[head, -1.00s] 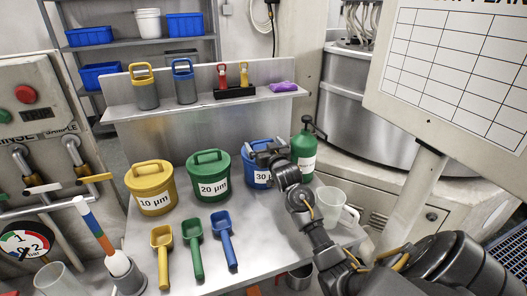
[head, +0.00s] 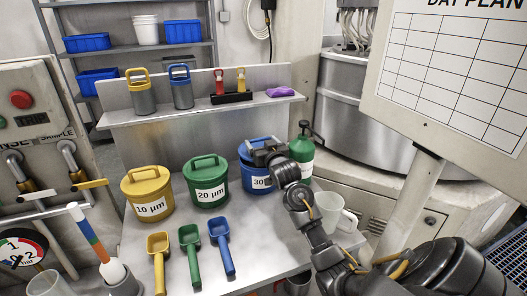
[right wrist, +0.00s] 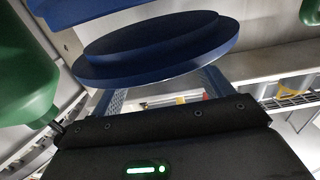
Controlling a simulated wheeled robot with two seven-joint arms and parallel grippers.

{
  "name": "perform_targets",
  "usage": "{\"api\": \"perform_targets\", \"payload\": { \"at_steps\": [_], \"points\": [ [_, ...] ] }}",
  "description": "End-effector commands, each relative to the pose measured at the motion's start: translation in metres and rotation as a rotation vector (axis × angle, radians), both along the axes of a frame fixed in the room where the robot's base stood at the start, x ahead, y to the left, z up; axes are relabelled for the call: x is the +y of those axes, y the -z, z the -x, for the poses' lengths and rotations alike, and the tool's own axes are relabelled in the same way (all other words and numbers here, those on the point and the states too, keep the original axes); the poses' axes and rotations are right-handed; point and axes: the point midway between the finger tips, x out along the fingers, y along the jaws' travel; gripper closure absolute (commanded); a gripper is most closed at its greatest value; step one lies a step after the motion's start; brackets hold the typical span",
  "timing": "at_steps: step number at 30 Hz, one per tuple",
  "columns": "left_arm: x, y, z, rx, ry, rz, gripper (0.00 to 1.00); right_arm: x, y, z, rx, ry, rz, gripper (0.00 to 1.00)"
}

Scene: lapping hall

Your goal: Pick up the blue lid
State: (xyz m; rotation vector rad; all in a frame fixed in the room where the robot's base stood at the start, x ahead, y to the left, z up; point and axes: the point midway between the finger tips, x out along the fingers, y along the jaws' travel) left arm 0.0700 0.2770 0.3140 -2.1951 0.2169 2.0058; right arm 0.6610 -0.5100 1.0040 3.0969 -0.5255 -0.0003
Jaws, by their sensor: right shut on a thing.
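The blue lid (head: 244,152) is at the top of the blue 30 µm bucket (head: 255,185) in the head view, partly covered by my right gripper (head: 264,154). In the right wrist view the lid (right wrist: 155,48) is a wide blue disc at the fingertips, with a gap between it and the blue bucket (right wrist: 75,8) at the top edge. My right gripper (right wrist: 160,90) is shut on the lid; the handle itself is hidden. My left gripper is not in view.
The green 20 µm bucket (head: 208,190) and yellow 10 µm bucket (head: 148,200) stand to the left. A green bottle (head: 301,160) stands close on the right, with a clear jug (head: 337,215) in front. Three scoops lie at the front; a shelf (head: 200,106) runs behind.

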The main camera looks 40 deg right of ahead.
Motion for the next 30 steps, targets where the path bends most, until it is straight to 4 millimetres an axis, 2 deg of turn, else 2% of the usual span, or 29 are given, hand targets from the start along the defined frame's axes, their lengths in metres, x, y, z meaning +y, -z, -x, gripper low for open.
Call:
{"api": "perform_targets", "payload": {
  "at_steps": [8, 12, 15, 21, 30],
  "points": [
    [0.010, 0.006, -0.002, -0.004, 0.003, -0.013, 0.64, 0.048, -0.065, 0.022, -0.010, -0.005, -0.001, 0.43],
    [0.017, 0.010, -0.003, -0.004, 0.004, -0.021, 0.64, 0.084, -0.080, 0.038, -0.008, -0.006, -0.007, 0.43],
    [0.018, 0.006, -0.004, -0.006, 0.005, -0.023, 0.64, 0.100, -0.090, 0.046, -0.006, -0.005, -0.008, 0.43],
    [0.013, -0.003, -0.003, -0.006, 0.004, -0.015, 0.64, 0.119, -0.100, 0.056, -0.003, -0.004, -0.006, 0.43],
    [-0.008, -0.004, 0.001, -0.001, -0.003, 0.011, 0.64, 0.127, -0.102, 0.060, -0.001, -0.001, -0.001, 0.43]
  ]
}}
